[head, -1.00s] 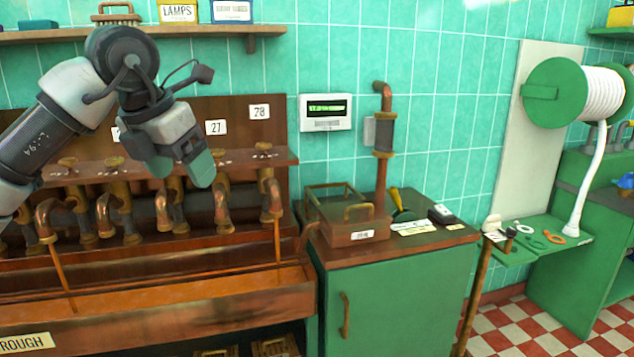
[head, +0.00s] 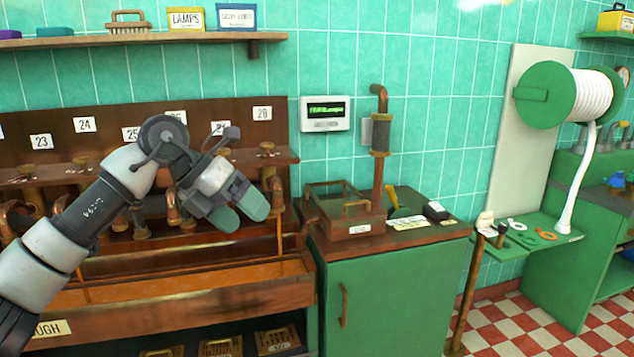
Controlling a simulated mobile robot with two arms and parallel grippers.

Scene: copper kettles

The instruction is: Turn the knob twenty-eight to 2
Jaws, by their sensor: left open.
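Knob twenty-eight (head: 266,148) is a small brass knob on the copper ledge, under the white label "28" (head: 262,113) at the right end of the row. Its setting marks are too small to read. My left gripper (head: 239,211) is open and empty, its two green-grey fingertips pointing down and right. In the picture it is below and left of the knob, apart from it, in front of the pipes. My right gripper is not in view.
A copper trough (head: 190,292) runs below the taps; a thin brownish stream (head: 279,236) falls into it under the label "28". A green cabinet (head: 390,300) with a copper box (head: 345,222) stands to the right. A shelf (head: 150,40) hangs above.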

